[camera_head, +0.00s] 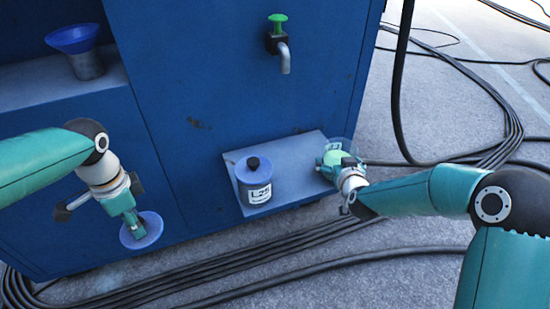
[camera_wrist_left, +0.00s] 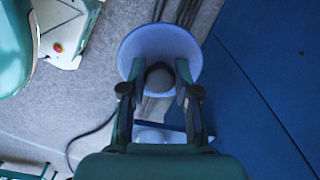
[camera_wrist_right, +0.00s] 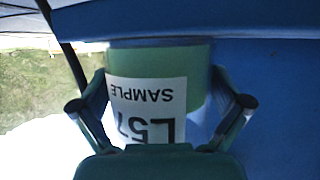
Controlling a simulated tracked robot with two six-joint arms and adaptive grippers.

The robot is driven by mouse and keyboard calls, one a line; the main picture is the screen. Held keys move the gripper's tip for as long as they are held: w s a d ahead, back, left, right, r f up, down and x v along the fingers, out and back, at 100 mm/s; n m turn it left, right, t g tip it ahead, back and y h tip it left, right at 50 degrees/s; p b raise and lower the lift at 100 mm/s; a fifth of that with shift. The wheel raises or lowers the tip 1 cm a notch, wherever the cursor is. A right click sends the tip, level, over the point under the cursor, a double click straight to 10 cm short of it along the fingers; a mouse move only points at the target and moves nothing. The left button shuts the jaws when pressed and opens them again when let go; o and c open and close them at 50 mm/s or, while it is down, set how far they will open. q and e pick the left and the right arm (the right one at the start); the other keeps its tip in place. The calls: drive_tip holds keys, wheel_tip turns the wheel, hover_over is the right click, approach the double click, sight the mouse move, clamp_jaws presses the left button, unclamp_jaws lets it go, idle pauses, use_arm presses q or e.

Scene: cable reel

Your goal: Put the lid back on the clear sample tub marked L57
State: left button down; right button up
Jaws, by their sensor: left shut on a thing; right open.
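The clear sample tub (camera_head: 333,157) with green contents stands open-topped at the right end of the small shelf. Its label, upside down in the right wrist view (camera_wrist_right: 146,98), reads L57 SAMPLE. My right gripper (camera_head: 344,168) is open, its fingers on either side of this tub; contact cannot be told. My left gripper (camera_head: 136,226) is shut on the dark knob of a round bluish lid (camera_head: 151,224), held in the air low at the left, away from the tub. The lid also shows in the left wrist view (camera_wrist_left: 160,42).
A similar lidded tub (camera_head: 254,184), its label seeming to read L75, stands left on the shelf (camera_head: 290,150). A tap (camera_head: 281,50) juts from the blue cabinet (camera_head: 180,70) above. A blue funnel (camera_head: 73,39) sits on a ledge at upper left. Black cables cross the floor.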

drive_tip(key=c, duration=1.2)
use_arm(q)
drive_tip(key=shift+r, duration=0.1)
use_arm(e)
drive_tip(key=shift+r, duration=0.25)
